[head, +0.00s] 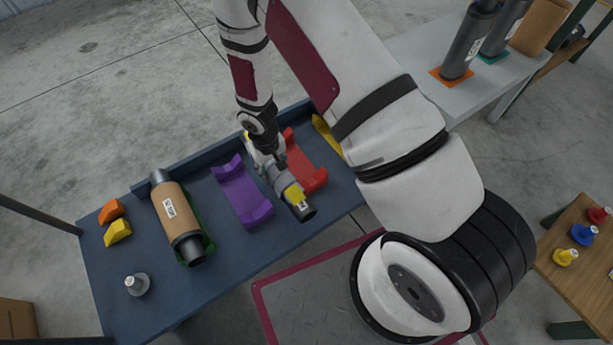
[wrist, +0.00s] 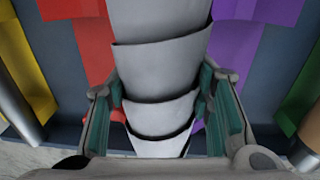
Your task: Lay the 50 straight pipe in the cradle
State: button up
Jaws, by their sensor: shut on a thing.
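The grey pipe with a yellow label and dark end (head: 285,185) is in my gripper (head: 264,160). In the wrist view the pipe (wrist: 158,62) runs top to bottom between the fingers (wrist: 160,112), which close on both its sides. It is over the blue table, between the red cradle (head: 303,168) and the purple cradle (head: 243,192), nearer the red one. In the wrist view it covers part of the red cradle (wrist: 92,45), with the purple cradle (wrist: 237,50) to the right. Whether it touches the table or a cradle I cannot tell.
A brown-wrapped muffler (head: 176,215) lies in a green cradle (head: 208,243) at left. A yellow cradle (head: 325,133) is partly hidden behind my arm. Orange (head: 111,211) and yellow (head: 118,232) blocks and a grey knobbed piece (head: 137,285) stand at the table's left end.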

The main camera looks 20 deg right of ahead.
jog(key=w+a+r+b, duration=0.1)
jog(key=w+a+r, duration=0.15)
jog(key=a, duration=0.25)
jog(key=w+a+r, duration=0.1)
jog(key=a+r, duration=0.2)
jog(key=a, duration=0.3)
jog(key=shift+y, duration=0.3)
jog(key=shift+f+b, duration=3)
jog(key=shift+f, duration=3.05)
jog(key=o, duration=1.7)
jog(key=shift+c, duration=0.2)
